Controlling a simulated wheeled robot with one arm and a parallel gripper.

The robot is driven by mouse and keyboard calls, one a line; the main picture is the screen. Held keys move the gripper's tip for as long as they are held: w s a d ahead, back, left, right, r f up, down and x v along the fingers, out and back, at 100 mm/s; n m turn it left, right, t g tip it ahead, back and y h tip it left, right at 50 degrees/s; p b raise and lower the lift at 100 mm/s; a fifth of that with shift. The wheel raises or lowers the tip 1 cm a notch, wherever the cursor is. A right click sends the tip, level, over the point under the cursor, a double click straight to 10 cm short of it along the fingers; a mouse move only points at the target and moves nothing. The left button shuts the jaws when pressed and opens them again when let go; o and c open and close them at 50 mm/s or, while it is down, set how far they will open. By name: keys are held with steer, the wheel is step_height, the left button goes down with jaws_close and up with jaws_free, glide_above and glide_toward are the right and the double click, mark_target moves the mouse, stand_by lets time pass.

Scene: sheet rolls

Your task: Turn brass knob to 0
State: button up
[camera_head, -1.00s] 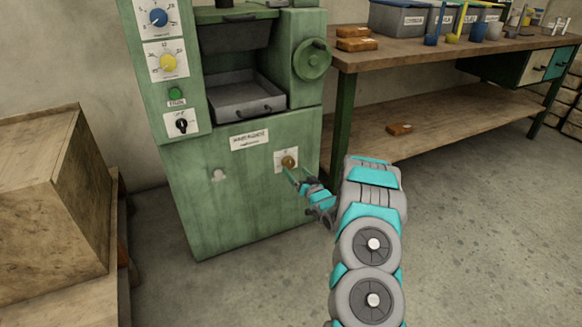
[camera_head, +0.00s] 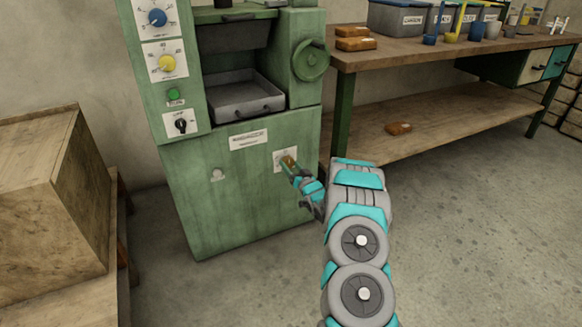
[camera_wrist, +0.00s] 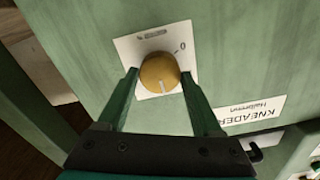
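The brass knob (camera_wrist: 160,70) sits on a white dial plate (camera_wrist: 128,46) on the green machine front. Its white pointer line points down in the wrist view, away from the "0" mark at the plate's upper right. In the head view the knob (camera_head: 288,161) is partly hidden by my gripper (camera_head: 292,168). In the wrist view my gripper (camera_wrist: 160,76) has its two green fingers apart, one on each side of the knob. Narrow gaps seem to show between fingertips and knob; firm contact is not visible.
The green machine (camera_head: 215,200) also carries a blue knob (camera_head: 158,17), a yellow knob (camera_head: 167,63), a green button (camera_head: 174,95) and a black switch (camera_head: 181,125). A workbench (camera_head: 430,55) stands to the right and a wooden crate (camera_head: 45,190) to the left. The floor between is clear.

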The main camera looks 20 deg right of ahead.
steer(key=c, duration=0.9)
steer(key=shift+n+b, duration=0.3)
steer(key=n+b, duration=0.4)
steer(key=n, duration=0.1)
steer(key=shift+f+b, duration=0.2)
steer(key=shift+b, duration=0.1)
steer(key=n+b, duration=0.6)
steer(key=b, duration=0.1)
steer(key=shift+a+n, duration=0.15)
steer(key=shift+n, duration=0.25)
steer(key=n+b, duration=0.2)
steer(key=shift+n+b, duration=0.4)
steer(key=n+b, duration=0.1)
steer(key=n, duration=0.1)
steer(key=shift+r+n, duration=0.1)
steer(key=shift+n, duration=0.3)
steer(key=n, duration=0.6)
steer(key=shift+a, duration=0.1)
